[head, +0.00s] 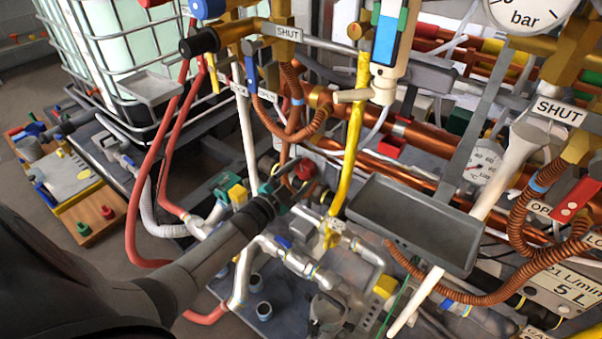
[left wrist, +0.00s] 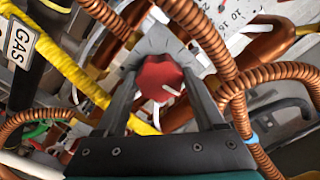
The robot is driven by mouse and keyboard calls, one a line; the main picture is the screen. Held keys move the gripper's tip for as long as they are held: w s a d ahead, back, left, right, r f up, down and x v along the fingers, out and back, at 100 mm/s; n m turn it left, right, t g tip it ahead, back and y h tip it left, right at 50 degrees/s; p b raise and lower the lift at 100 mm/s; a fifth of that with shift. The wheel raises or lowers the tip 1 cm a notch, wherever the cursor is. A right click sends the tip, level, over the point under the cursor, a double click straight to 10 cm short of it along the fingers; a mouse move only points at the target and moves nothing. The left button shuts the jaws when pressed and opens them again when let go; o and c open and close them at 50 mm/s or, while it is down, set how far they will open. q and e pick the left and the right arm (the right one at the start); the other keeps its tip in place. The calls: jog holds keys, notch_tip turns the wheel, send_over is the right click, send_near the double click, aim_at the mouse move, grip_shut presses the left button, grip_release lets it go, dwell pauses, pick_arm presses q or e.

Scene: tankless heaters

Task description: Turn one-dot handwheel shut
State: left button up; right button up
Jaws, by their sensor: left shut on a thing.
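My left arm comes in from the lower left in the head view. My left gripper (head: 298,187) is shut on a red handwheel (head: 305,169) amid the pipes at the middle. In the left wrist view, the two grey fingertips of my left gripper (left wrist: 160,72) close on both sides of the red handwheel (left wrist: 157,80). A white mark shows on the wheel's face, but I cannot make out a single dot. The fingertips hide parts of its rim. My right gripper is not in view.
Corrugated copper hoses (head: 283,90) and a yellow pipe (head: 354,140) run close around my left gripper. A grey tray (head: 415,225) hangs to its right. A red lever with dots (head: 577,198) is at the far right. A dial gauge (head: 486,160) sits behind.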

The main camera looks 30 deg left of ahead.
pick_arm(q)
jog(key=shift+m, duration=0.5)
jog(key=o, duration=1.4)
jog(key=shift+c, duration=0.2)
jog(key=shift+s, duration=0.15)
